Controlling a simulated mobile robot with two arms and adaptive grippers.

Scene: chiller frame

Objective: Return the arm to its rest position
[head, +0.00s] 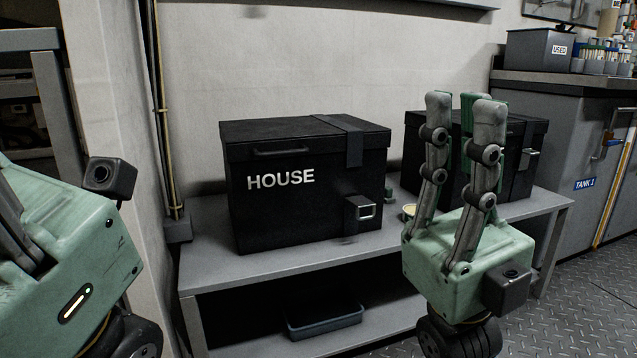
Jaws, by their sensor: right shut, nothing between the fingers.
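My right gripper (466,105) stands upright at the right of the head view, fingers pointing up. Its fingers are close together and hold nothing. It is in front of the bench and partly covers the second black box. My left gripper's green body (75,265) shows at the left edge; its fingertips are out of the picture, so its jaw state does not show.
A grey bench (290,262) carries a closed black box marked HOUSE (290,205) and a second black box (518,150). A blue-grey tray (326,322) lies on the lower shelf. A grey cabinet marked TANK 1 (575,140) stands at right, with a USED bin (540,55) on top.

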